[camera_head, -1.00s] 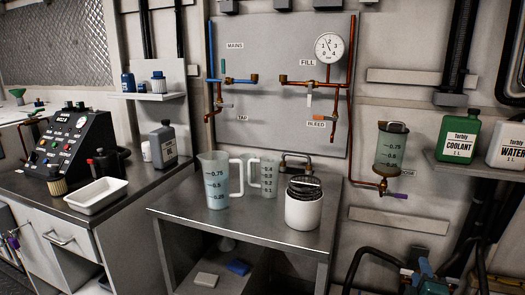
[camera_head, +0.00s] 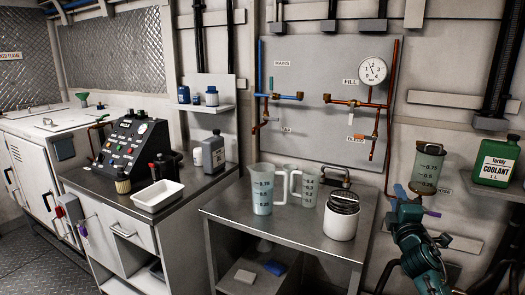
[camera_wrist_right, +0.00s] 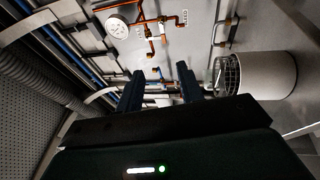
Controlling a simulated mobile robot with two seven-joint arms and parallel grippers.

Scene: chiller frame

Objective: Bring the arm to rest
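My right arm is teal and comes in from the lower right in the head view. Its gripper (camera_head: 408,192) points upward in front of the wall, just left of the purple valve lever below the graduated vessel (camera_head: 428,170). In the right wrist view the two dark fingers of this gripper (camera_wrist_right: 160,88) stand apart with nothing between them. Whether it touches the lever or pipe cannot be told. My left gripper is not in view.
A metal bench (camera_head: 290,222) holds two measuring jugs (camera_head: 262,190) and a white canister (camera_head: 341,220). A pipe panel (camera_head: 330,70) hangs behind it. The coolant bottle (camera_head: 495,160) stands on a shelf at right. A control box (camera_head: 130,145) and white tray (camera_head: 158,195) are at left.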

